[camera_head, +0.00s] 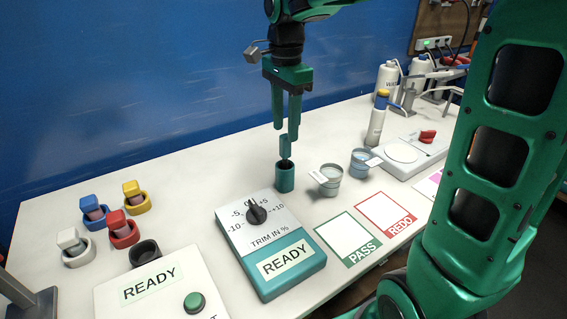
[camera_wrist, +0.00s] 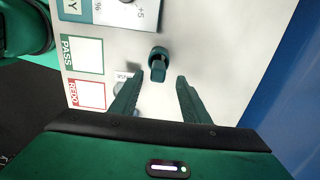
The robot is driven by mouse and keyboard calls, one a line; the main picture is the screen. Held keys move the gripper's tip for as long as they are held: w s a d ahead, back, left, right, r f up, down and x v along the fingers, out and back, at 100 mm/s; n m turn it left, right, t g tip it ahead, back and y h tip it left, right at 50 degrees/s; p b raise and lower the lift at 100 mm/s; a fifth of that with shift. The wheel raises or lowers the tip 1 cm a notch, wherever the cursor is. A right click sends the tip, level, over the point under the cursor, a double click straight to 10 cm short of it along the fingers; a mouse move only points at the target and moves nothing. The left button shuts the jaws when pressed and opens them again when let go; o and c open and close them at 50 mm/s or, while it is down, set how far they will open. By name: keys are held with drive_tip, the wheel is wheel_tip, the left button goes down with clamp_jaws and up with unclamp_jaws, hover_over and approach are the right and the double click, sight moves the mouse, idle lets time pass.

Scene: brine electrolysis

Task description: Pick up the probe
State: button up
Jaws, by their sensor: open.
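The probe (camera_head: 285,147) has a green handle on a thin dark shaft and stands upright in a small teal cup-shaped holder (camera_head: 285,179). In the wrist view the probe (camera_wrist: 157,73) and its holder (camera_wrist: 158,52) appear just ahead of the fingertips, centred between them. My gripper (camera_head: 286,132) points down above the holder, with its fingertips around the height of the probe's top. In the wrist view my gripper (camera_wrist: 159,79) is open, with a gap on each side of the probe. No contact shows. The shaft's lower end is hidden in the holder.
A trim dial box (camera_head: 269,241) stands in front of the holder. Two small labelled cups (camera_head: 327,182) are to its right, near the PASS (camera_head: 347,238) and REDO (camera_head: 385,214) squares. Coloured blocks in rings (camera_head: 122,231) are at left. A blue wall rises behind.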

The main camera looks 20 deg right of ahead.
sight(286, 135)
drive_tip(key=shift+s+f, duration=0.15)
drive_tip(key=shift+f, duration=2.55)
drive_tip(key=shift+c, duration=0.3)
clamp_jaws()
